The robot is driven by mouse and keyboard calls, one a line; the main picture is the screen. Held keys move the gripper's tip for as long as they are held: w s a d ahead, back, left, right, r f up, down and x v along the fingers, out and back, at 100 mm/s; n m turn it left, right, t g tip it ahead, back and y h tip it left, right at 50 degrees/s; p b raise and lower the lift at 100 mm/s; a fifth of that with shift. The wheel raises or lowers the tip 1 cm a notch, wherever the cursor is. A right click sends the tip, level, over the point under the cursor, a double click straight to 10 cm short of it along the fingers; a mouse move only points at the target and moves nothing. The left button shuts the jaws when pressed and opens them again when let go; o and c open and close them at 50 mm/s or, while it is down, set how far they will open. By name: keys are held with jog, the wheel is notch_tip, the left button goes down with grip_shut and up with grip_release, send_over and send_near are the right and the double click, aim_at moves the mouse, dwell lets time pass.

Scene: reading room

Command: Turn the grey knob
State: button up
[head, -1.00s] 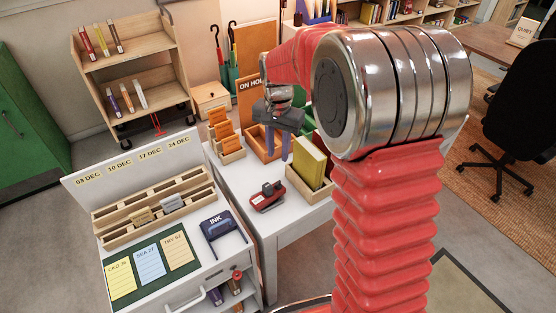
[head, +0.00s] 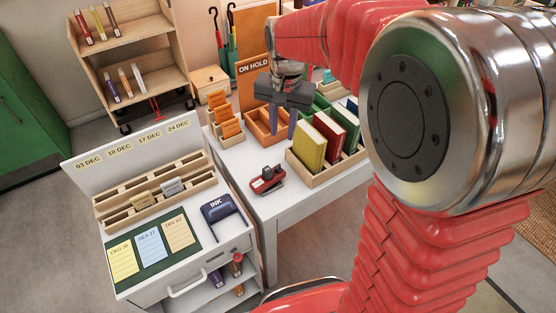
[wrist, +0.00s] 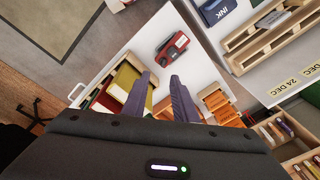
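No knob clearly grey can be picked out. A red device (head: 267,180) with a dark knob-like top lies on the white table (head: 245,160); whether that top is the grey knob I cannot tell. The red device also shows in the wrist view (wrist: 172,48), ahead of the fingertips. My gripper (head: 282,133) hangs over the table, behind and slightly right of the red device, near the orange tray. In the wrist view my gripper (wrist: 160,78) has its two fingers apart with nothing held between them.
A wooden box of books (head: 318,178) stands just right of my gripper. An orange tray (head: 260,133) and a wooden card rack (head: 227,132) stand behind. A blue ink pad (head: 217,207) sits on the left cabinet. The table around the red device is clear.

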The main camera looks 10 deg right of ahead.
jog(key=s+r+n+t, duration=0.2)
jog(key=s+n, duration=0.1)
jog(key=s, duration=0.7)
jog(key=s+r+n+t, duration=0.2)
jog(key=s+r+n, duration=0.1)
jog(key=s, duration=0.8)
jog(key=shift+r, duration=0.25)
jog(key=shift+s+a, duration=0.1)
jog(key=shift+a, duration=0.1)
